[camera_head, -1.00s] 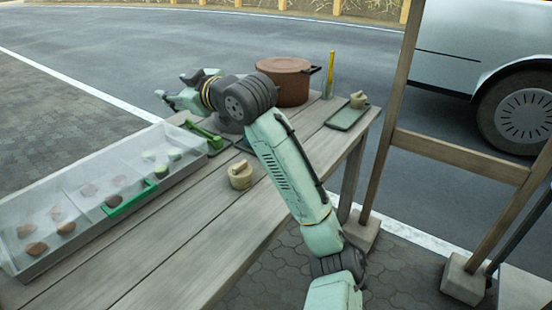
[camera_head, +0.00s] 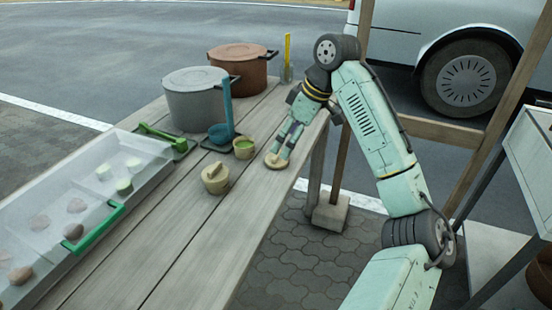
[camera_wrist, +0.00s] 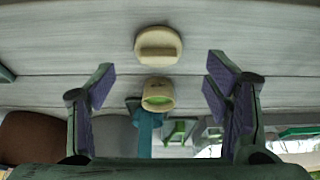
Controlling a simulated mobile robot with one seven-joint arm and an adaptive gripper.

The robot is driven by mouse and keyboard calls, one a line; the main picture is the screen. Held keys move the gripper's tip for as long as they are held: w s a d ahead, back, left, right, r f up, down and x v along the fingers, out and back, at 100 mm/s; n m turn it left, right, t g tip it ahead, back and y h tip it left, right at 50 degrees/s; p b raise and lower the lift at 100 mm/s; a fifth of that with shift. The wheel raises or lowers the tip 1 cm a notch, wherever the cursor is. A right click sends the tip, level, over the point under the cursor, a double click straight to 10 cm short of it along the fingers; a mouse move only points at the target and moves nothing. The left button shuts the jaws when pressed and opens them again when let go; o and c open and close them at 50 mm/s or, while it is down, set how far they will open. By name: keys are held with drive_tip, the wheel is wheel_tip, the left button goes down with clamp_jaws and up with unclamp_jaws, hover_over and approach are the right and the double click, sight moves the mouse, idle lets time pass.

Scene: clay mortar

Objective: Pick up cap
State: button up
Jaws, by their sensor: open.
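The cap (camera_head: 273,163) is a round beige disc lying on the table near its right edge, beside an open beige cup (camera_head: 244,154) with green inside. In the wrist view the cap (camera_wrist: 158,45) shows a raised bar handle, and the cup (camera_wrist: 155,86) lies below it in the picture. My gripper (camera_head: 282,155) points down at the cap and partly covers it in the head view. In the wrist view my gripper (camera_wrist: 160,78) is open and empty, fingers wide apart, with the cap ahead between their lines. Whether the fingertips touch the cap I cannot tell.
Behind are a grey pot (camera_head: 190,105), a blue ladle (camera_head: 227,105), a brown pot (camera_head: 250,70) and a green utensil (camera_head: 160,134). A clear tray (camera_head: 40,245) fills the left. The front table planks are bare.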

sight(279, 154)
drive_tip(key=shift+w+a+p+x, duration=0.15)
drive_tip(key=shift+p+x, duration=0.1)
drive_tip(key=shift+x, duration=1.1)
drive_tip(key=shift+w+a+p+x, duration=0.1)
drive_tip(key=shift+p+x, duration=0.15)
drive_tip(key=shift+x, duration=1.1)
drive_tip(key=shift+a+r, duration=0.1)
drive_tip(key=shift+c, duration=0.5)
drive_tip(key=c, duration=0.8)
